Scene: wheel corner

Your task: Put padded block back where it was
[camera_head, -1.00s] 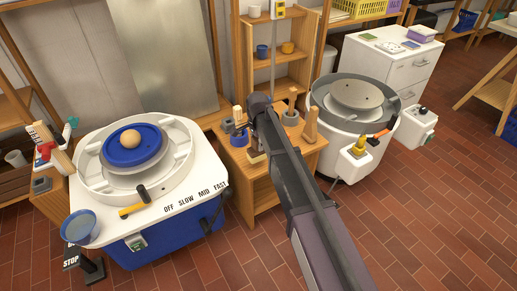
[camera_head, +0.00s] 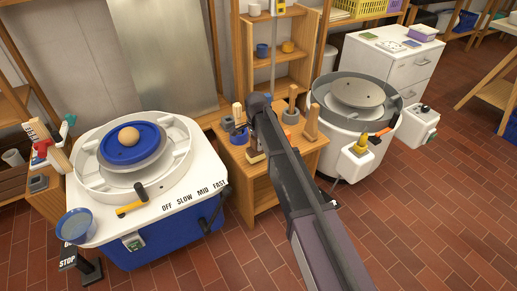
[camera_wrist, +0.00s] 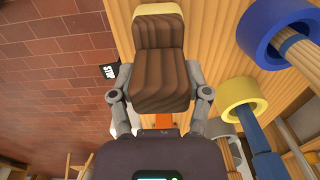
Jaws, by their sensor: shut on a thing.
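The padded block (camera_wrist: 160,75) fills the upper middle of the wrist view. In the head view the block (camera_head: 255,157) shows as a small tan and brown piece at the front left of the low wooden stand (camera_head: 262,190). My arm hides much of the gripper there. I cannot tell whether the block touches the stand.
Upright wooden tools (camera_head: 311,122) stand on the stand. A white-and-blue pottery wheel (camera_head: 180,205) is left; a grey wheel (camera_head: 355,100) is right.

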